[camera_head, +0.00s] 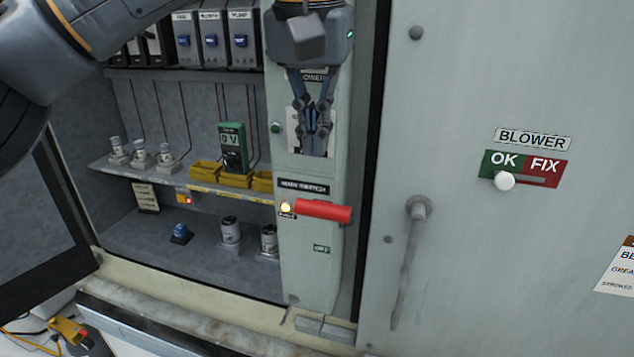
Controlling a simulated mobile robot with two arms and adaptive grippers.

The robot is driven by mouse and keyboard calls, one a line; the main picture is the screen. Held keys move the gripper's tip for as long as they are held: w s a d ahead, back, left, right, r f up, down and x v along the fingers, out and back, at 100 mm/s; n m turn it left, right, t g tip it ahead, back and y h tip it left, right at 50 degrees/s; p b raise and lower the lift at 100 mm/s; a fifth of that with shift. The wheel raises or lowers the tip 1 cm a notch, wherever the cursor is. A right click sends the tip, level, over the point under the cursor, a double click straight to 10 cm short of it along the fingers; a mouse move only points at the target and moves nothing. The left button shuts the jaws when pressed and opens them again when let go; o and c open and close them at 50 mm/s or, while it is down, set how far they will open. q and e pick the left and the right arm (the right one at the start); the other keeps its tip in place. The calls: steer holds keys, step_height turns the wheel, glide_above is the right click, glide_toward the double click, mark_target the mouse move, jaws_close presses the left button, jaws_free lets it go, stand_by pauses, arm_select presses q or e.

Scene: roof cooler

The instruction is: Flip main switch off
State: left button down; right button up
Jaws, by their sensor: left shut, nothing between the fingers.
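The main switch is a red handle (322,210) on a narrow pale panel (312,271) inside the open cabinet. It lies roughly level, pointing right. A lit yellowish lamp (286,208) glows at the handle's left end. My left gripper (318,150) hangs fingers-down in front of the panel, above the handle and apart from it in the picture. Its fingers are shut with nothing between them. My right gripper is not in view.
A shelf (118,163) holds fuses, yellow bins (236,179) and a green meter reading 0 V (233,147). Breakers (211,38) line the top. Right of the panel is a pale door with a long grey handle (408,262) and a BLOWER OK/FIX slider (504,181).

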mark_target(333, 215)
arm_select(q)
steer(key=shift+w+d+f+p, duration=0.1)
steer(key=shift+w+f+p, duration=0.05)
steer(key=shift+f, duration=1.55)
steer(key=shift+w+d+f+p, duration=0.1)
steer(key=shift+w+f+p, duration=0.05)
steer(key=shift+f, duration=1.5)
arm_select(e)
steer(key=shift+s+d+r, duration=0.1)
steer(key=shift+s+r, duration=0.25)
arm_select(q)
steer(key=shift+a, duration=0.1)
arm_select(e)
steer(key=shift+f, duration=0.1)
